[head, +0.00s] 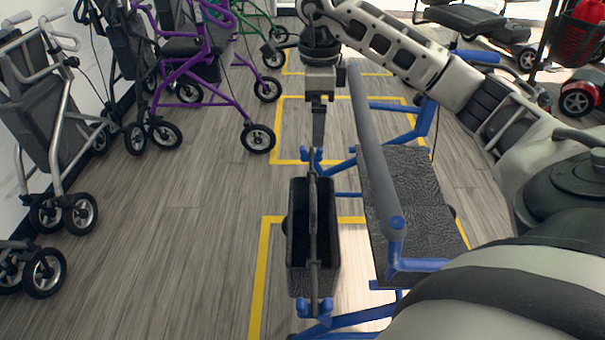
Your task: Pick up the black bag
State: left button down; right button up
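The black bag (298,250) is an open-topped, box-shaped bag at the middle of the head view. It sits beside the left edge of the blue walker's black seat (410,200), between blue frame parts. A dark bar or handle (313,225) runs lengthwise over its opening. My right gripper (318,145) comes in from the upper right and points down at the far end of the bag. Its fingers overlap the end of the bar in the picture. I cannot tell whether they touch it or are closed. My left gripper is not in view.
The blue walker's grey padded bar (374,150) rises just right of the bag. A purple walker (210,75) and a grey walker (50,120) stand at left. Mobility scooters (480,25) stand at upper right. The wooden floor (180,240) left of the bag is clear, with yellow marking lines.

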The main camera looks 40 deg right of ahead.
jog(key=b, duration=0.6)
send_over(313, 198)
notch_tip(313, 198, down, 8)
jog(key=f, duration=0.1)
notch_tip(313, 198, down, 11)
jog(key=b, duration=0.4)
jog(key=shift+w+f, duration=0.1)
notch_tip(313, 198, down, 2)
jog(key=shift+f+b, duration=0.1)
jog(key=shift+b, duration=0.75)
notch_tip(313, 198, down, 2)
jog(key=shift+f+b, duration=0.2)
jog(key=shift+b, duration=0.3)
jog(key=shift+f, duration=0.15)
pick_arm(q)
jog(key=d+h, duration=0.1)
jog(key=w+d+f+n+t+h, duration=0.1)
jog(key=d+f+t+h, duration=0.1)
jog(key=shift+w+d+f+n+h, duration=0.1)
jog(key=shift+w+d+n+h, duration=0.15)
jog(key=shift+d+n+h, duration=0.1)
pick_arm(e)
jog(key=c, duration=1.4)
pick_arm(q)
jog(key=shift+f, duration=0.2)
